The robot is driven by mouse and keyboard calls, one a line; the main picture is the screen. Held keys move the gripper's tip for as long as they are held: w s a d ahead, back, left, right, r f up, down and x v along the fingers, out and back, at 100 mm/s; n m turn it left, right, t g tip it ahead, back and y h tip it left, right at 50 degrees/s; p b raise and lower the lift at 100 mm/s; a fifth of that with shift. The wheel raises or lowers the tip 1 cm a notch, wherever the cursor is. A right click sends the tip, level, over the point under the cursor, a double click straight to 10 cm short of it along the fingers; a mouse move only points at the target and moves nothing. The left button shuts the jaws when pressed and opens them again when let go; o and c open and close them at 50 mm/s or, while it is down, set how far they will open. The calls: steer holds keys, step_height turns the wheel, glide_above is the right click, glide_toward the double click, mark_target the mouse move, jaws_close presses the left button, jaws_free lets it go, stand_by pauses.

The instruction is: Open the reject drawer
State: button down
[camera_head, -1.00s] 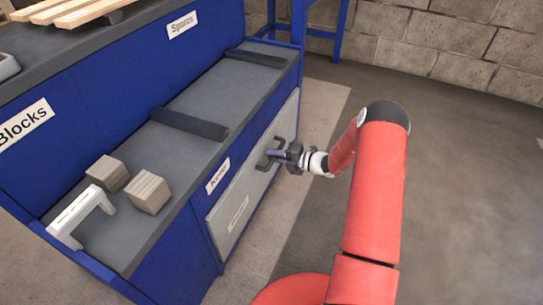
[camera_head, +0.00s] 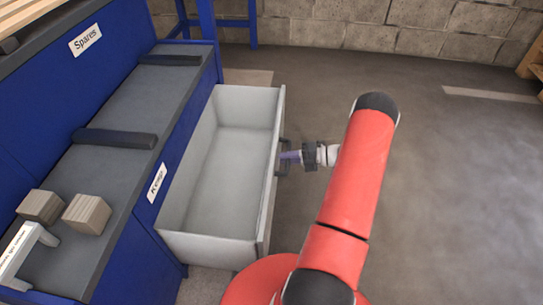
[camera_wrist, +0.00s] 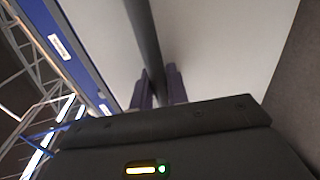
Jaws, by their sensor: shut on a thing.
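The reject drawer (camera_head: 225,172) is a light grey, empty box pulled well out of the blue bench front. Its dark bar handle (camera_head: 283,157) is on the outer face of the drawer front. My gripper (camera_head: 289,158) is shut on this handle, reaching it from the right. In the wrist view the two purple fingers (camera_wrist: 158,88) are on either side of the dark handle bar (camera_wrist: 146,40), with the pale drawer front (camera_wrist: 215,45) behind. The label on the drawer front is not readable from here.
The blue bench (camera_head: 172,130) has a grey top with two wooden blocks (camera_head: 86,214), a white bracket (camera_head: 22,250) and dark bars (camera_head: 115,138). A block wall (camera_head: 400,28) stands at the back. The floor (camera_head: 450,180) to the right is clear.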

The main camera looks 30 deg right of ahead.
steer(key=shift+f+v, duration=0.25)
steer(key=shift+v, duration=0.9)
steer(key=c, duration=1.4)
jaws_free()
steer(key=shift+d, duration=0.1)
steer(key=v, duration=0.7)
steer(key=shift+s+d, duration=0.2)
steer(key=shift+d, duration=0.05)
